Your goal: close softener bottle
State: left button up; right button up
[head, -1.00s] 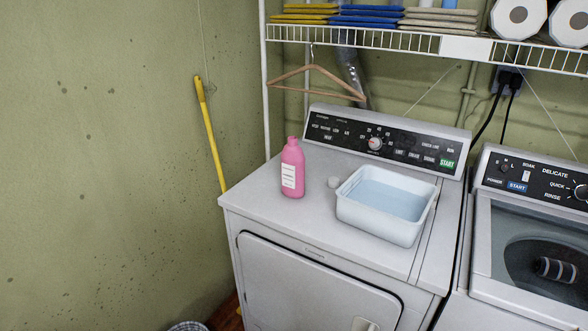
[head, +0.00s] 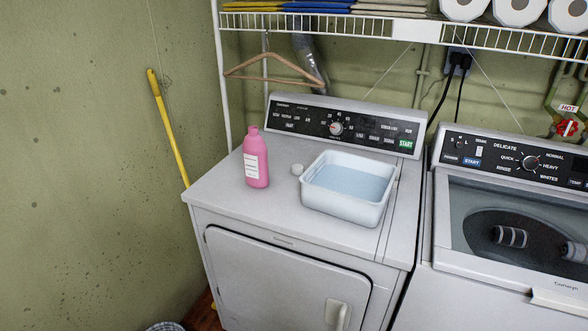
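The pink softener bottle (head: 256,160) with a white label stands upright on the left part of the dryer top (head: 232,199). Its neck shows pink at the top, and I cannot make out a cap on it. A small whitish round object (head: 297,169), which may be a cap, lies on the dryer just right of the bottle, beside the tub. Neither of my grippers is in view.
A white tub of water (head: 341,211) stands right of the bottle. An open washer (head: 510,240) is at the right. A wire shelf (head: 350,24) with cloths and paper rolls hangs above, with a wooden hanger (head: 276,68). The dryer's front left top is clear.

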aim_at(255, 153)
jog(key=z, duration=1.7)
jog(key=k+j, duration=0.2)
jog(key=j, duration=0.2)
jog(key=k+j, duration=0.2)
jog(key=j, duration=0.2)
jog(key=k+j, duration=0.2)
jog(key=j, duration=0.15)
jog(key=k+j, duration=0.2)
jog(key=j, duration=0.2)
